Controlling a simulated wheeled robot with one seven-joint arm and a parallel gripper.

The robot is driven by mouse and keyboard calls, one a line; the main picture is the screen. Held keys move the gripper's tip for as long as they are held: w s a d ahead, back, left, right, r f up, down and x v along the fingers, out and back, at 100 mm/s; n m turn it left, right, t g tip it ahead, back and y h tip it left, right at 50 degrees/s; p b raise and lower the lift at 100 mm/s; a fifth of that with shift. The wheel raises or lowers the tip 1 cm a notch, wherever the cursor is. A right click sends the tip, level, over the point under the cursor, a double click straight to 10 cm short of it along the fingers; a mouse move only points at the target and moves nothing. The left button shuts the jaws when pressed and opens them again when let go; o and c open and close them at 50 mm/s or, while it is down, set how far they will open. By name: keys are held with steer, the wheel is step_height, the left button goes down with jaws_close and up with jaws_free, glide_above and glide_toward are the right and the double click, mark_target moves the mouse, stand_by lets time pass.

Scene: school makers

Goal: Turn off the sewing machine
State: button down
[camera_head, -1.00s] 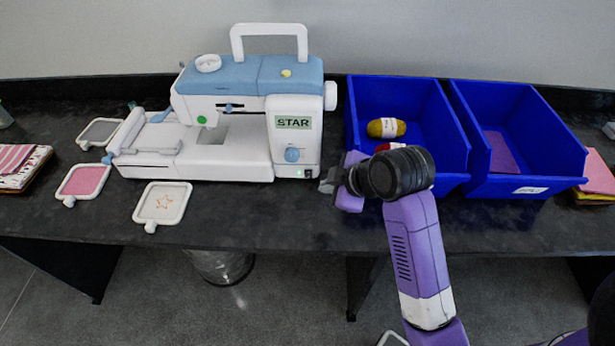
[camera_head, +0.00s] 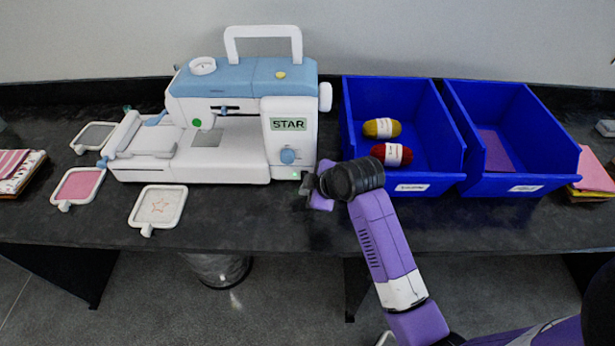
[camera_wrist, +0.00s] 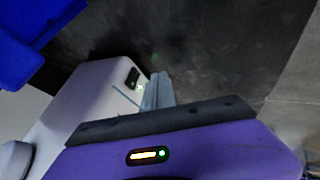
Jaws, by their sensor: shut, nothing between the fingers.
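The sewing machine (camera_head: 220,155) is white with a blue top and a STAR label, and stands on the dark table. A small green light (camera_head: 295,176) glows at its lower right corner. In the wrist view the machine's white base (camera_wrist: 98,90) carries a black switch (camera_wrist: 132,77) with a lit green light beside it. My gripper (camera_head: 306,190) is shut and empty at that lower right corner. In the wrist view my gripper's fingertips (camera_wrist: 160,88) are close beside the switch. I cannot tell whether they touch the machine.
A blue bin (camera_head: 437,180) with yellow yarn (camera_head: 382,128) and red yarn (camera_head: 391,154) stands right of the machine, beside a second blue bin (camera_head: 550,150). Embroidery hoops, one a star hoop (camera_head: 158,207), lie at the left. The table front (camera_head: 240,220) is clear.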

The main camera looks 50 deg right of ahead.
mark_target(302, 173)
steer(key=shift+w+d+r, duration=0.2)
steer(key=shift+w+d, duration=0.3)
steer(key=shift+d, duration=0.2)
steer(key=shift+w+d+r, duration=0.2)
steer(key=shift+w+d, duration=0.3)
steer(key=shift+d, duration=0.15)
steer(key=shift+w+d+r+p, duration=0.15)
steer(key=shift+d+r+p, duration=0.05)
steer(key=shift+p, duration=0.3)
steer(key=shift+d+f, duration=0.1)
steer(key=shift+r+p, duration=0.85)
steer(key=shift+r, duration=0.05)
